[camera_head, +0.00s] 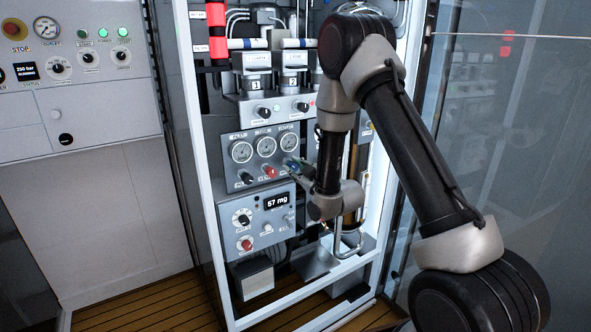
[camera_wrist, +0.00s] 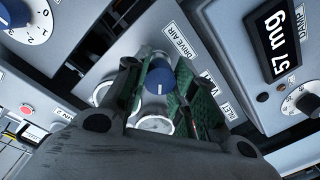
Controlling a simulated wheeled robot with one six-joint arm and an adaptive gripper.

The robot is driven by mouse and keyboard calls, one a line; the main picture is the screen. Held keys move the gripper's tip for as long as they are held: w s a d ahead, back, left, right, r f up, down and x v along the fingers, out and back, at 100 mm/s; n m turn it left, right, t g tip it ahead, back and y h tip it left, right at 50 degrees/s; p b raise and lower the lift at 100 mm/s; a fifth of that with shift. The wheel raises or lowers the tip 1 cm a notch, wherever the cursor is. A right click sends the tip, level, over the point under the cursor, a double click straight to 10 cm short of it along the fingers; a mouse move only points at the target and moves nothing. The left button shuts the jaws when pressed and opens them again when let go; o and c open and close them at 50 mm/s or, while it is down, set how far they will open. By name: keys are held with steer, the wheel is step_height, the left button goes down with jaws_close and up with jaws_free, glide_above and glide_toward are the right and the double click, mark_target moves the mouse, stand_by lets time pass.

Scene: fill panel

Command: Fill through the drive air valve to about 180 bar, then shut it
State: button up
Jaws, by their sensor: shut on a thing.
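The drive air valve is a blue round knob (camera_wrist: 158,80) with a pale pointer line, beside a label reading DRIVE AIR (camera_wrist: 178,38) in the wrist view. My gripper (camera_wrist: 160,88) has its green-padded fingers on both sides of the knob and is shut on it. In the head view my gripper (camera_head: 297,170) reaches the right end of the gauge panel (camera_head: 254,165), where the blue knob (camera_head: 292,164) shows partly behind it. Three round gauges sit above the knobs; the right one (camera_head: 290,141) is above the blue knob. Their readings are too small to tell.
A red knob (camera_head: 270,172) and a black knob (camera_head: 246,178) sit left of the blue one. Below is a box with a display (camera_head: 277,201) reading 57 mg. A white frame post (camera_head: 403,120) stands right of the panel, behind my arm.

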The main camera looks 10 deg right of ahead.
steer(key=shift+n, duration=1)
steer(key=o, duration=1.1)
steer(key=shift+c, duration=0.2)
steer(key=shift+s, duration=0.15)
steer(key=v, duration=0.7)
steer(key=shift+s, duration=0.15)
